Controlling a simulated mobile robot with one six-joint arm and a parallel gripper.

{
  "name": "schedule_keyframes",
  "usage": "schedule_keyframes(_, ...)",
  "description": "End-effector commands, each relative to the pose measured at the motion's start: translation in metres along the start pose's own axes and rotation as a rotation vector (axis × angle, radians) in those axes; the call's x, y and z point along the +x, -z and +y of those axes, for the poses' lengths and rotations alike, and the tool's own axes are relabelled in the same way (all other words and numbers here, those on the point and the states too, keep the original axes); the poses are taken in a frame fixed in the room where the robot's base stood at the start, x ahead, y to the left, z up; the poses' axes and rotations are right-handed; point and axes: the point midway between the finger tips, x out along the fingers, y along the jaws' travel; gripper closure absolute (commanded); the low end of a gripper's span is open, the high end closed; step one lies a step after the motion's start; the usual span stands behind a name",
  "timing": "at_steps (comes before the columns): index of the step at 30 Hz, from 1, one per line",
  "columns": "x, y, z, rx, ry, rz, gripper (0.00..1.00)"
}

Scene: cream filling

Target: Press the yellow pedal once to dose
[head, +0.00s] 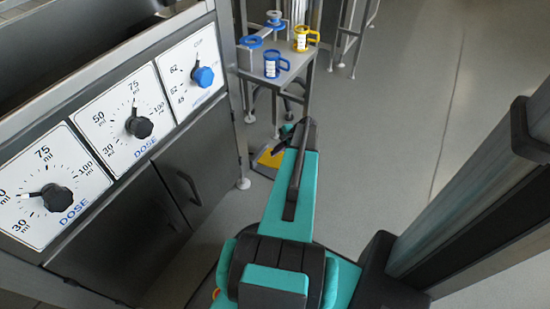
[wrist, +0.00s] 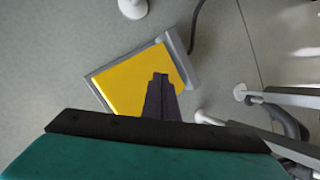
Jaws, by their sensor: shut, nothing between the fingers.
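The yellow pedal (wrist: 132,80) lies on the floor in a grey frame, with a dark cable leaving its upper right side in the wrist view. In the head view only part of the pedal (head: 268,158) shows, beside my arm. My gripper (wrist: 161,76) is shut and empty, with its fingertips over the right part of the pedal in the wrist view. I cannot tell whether the fingertips touch it. In the head view the gripper is mostly hidden behind my arm.
A steel machine with white dose dials (head: 130,118) stands at the left. Table legs and feet stand near the pedal.

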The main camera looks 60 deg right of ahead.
Motion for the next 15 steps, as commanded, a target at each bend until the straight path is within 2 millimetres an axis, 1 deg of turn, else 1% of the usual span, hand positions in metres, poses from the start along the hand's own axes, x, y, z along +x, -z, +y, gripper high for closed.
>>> schedule_keyframes(10,-0.0009,-0.0005,-0.0008,0.0,0.001,0.0,1.0)
schedule_keyframes(15,-0.0056,-0.0035,-0.0038,0.0,0.001,0.0,1.0)
